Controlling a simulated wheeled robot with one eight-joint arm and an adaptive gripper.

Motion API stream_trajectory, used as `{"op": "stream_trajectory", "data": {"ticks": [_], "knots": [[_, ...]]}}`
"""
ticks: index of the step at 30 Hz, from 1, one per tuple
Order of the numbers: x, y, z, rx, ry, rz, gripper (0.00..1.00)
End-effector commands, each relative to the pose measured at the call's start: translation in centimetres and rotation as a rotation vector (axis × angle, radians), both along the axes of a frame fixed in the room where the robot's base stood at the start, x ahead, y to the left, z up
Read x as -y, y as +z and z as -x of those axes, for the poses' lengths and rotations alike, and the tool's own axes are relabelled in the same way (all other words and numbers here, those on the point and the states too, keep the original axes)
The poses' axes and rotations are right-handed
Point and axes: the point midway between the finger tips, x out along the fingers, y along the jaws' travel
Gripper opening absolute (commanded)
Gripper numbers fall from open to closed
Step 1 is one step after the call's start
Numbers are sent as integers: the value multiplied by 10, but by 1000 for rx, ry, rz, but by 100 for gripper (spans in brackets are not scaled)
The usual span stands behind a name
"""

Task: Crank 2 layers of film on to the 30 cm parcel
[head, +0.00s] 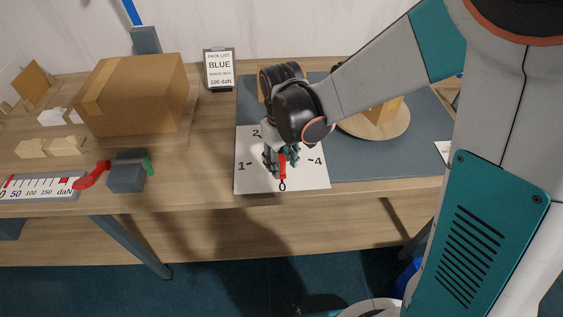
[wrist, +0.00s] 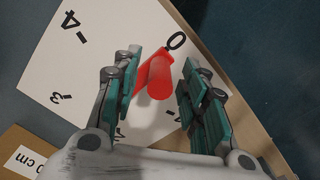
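The red crank handle (head: 282,167) stands over a white dial card (head: 253,182) numbered 0 to 4; its tip is by the 0. My gripper (head: 281,156) is down over the handle. In the wrist view the red knob (wrist: 159,78) lies between the fingers of my gripper (wrist: 160,92), with a gap on the right side, so it looks open around it. A cardboard parcel (head: 385,111) sits on a round wooden turntable (head: 392,129), partly hidden by my arm. A cardboard piece with a cm label (wrist: 33,160) shows at lower left; its full number is unclear.
A large carton (head: 140,95) stands on the table at left. A "BLUE, 100 daN" pack list sign (head: 219,69) stands at the back. A tension scale (head: 38,188) with a red lever (head: 93,174) lies at front left. The table's front edge is close to the dial.

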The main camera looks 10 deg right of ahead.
Motion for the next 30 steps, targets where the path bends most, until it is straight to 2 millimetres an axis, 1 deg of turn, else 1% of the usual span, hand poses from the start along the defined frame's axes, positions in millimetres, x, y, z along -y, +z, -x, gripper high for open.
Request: {"op": "stream_trajectory", "data": {"ticks": [5, 6, 11, 12, 23, 30], "knots": [[0, 0, 0, 0, 0, 0, 40], [0, 0, 0, 0, 0, 0, 37], [0, 0, 0, 0, 0, 0, 1], [0, 0, 0, 0, 0, 0, 0], [-3, 0, 0, 0, -32, 0, 0], [-15, 0, -2, 0, -160, 0, 0]]}}
